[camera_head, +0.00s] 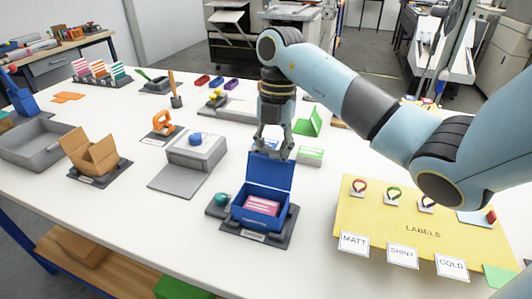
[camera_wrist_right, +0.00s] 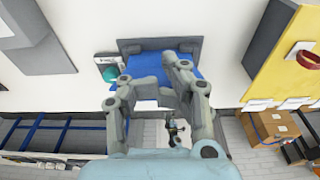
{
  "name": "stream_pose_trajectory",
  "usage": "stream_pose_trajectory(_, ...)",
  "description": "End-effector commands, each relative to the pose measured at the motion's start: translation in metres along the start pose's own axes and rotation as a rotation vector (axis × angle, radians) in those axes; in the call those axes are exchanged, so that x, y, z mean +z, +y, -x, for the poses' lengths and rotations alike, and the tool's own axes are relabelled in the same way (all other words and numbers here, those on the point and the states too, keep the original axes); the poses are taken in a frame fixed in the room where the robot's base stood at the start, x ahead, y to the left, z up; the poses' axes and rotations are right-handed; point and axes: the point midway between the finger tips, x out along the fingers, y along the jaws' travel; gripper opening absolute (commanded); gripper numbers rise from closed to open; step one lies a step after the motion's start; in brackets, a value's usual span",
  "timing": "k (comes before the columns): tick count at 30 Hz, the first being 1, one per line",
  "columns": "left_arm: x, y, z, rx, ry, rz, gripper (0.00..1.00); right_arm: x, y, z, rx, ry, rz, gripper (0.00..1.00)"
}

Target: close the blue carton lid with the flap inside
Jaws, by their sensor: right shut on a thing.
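The blue carton (camera_head: 258,212) stands open on a dark grey base near the front middle of the white table. Pink-and-white contents lie inside it. Its blue lid (camera_head: 268,172) stands roughly upright at the back of the carton. My right gripper (camera_head: 271,151) comes down from above and is shut on the lid at its top edge. In the right wrist view, the blue lid (camera_wrist_right: 150,62) lies between and beyond my fingers. The tuck flap cannot be made out clearly behind the fingers. My left gripper is not in view.
A teal ball (camera_head: 222,199) sits close left of the carton. The yellow labels board (camera_head: 420,232) lies to the right, under my right arm. A green-and-white box (camera_head: 310,156) stands just right of the gripper.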

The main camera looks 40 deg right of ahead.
Motion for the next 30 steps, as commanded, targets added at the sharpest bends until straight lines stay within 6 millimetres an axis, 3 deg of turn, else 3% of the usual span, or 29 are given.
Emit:
stream_pose_trajectory(14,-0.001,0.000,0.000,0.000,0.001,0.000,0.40,-0.001,0.000,-0.002,-0.001,0.003,-0.001,0.00)
stream_pose_trajectory(30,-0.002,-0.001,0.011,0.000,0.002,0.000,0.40,-0.016,0.000,0.002,-0.001,0.003,-0.001,0.00)
